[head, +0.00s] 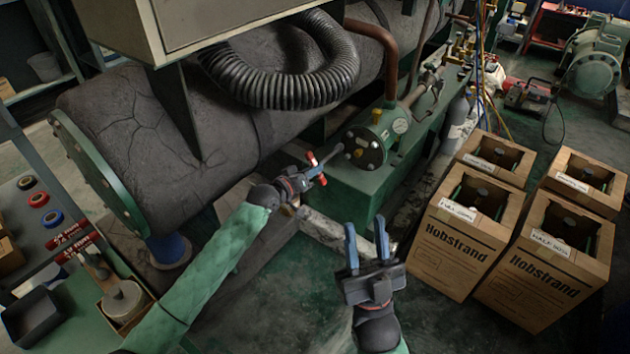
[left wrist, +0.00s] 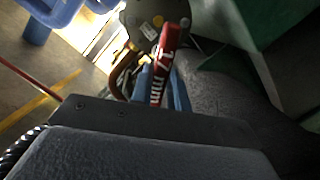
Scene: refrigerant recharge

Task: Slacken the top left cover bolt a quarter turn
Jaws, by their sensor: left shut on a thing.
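My left gripper (head: 311,178) is shut on a red-handled wrench (head: 316,167), just left of the cover. The wrench's grey end points up and right toward the cover's left side; I cannot tell whether it touches a bolt. In the left wrist view the red handle (left wrist: 163,65), with white "mm" lettering, stands between the blue fingers. My right gripper (head: 367,243) is open and empty, below the cover and above the floor.
Several Hobstrand cartons (head: 457,238) holding cylinders stand at the right. A thick black ribbed hose (head: 290,88) loops above my left gripper. A bench (head: 85,310) with red labelled tools (head: 68,234) is at the left.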

